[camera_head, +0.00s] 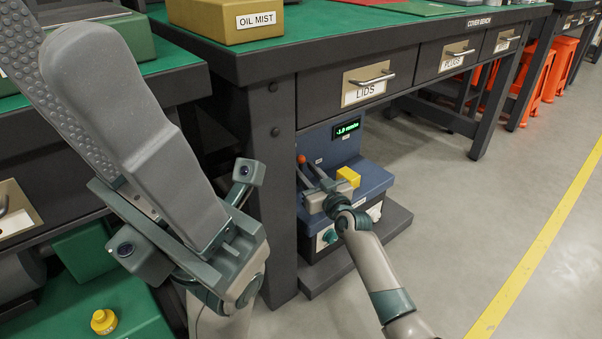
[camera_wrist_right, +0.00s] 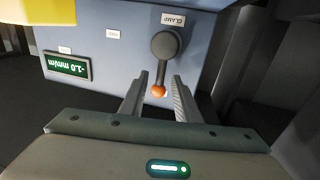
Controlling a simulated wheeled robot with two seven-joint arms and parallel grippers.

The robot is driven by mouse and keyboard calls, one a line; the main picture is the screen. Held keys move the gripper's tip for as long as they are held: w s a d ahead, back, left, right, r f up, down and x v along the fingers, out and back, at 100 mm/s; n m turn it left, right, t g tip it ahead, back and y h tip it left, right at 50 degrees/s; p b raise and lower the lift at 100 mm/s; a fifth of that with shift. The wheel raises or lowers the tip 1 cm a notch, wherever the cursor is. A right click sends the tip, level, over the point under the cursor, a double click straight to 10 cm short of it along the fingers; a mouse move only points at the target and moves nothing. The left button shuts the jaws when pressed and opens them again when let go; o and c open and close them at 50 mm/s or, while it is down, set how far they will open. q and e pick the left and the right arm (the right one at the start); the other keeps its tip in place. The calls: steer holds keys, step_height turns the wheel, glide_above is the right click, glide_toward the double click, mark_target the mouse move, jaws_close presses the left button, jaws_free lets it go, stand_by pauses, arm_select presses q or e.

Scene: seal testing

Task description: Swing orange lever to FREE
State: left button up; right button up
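The lever has a dark grey arm and an orange ball end. In the right wrist view the lever (camera_wrist_right: 162,62) hangs from a round pivot below an upside-down CLAMP label (camera_wrist_right: 172,20). In the head view its orange ball (camera_head: 301,159) shows at the left of the blue machine (camera_head: 374,178). My right gripper (camera_wrist_right: 158,88) is open, with one finger on each side of the ball. A gap seems to show at each side; contact is unclear. No FREE label is legible. My left gripper (camera_head: 42,22) is open and empty in the left foreground.
The machine stands under the bench drawers, beside a dark bench leg (camera_head: 272,180). Its green display (camera_head: 347,128) reads about -1.0 mm/m. The floor to the right is clear.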

mark_target(302, 167)
steer(key=shift+b+x, duration=0.65)
steer(key=shift+x, duration=1)
jaws_close()
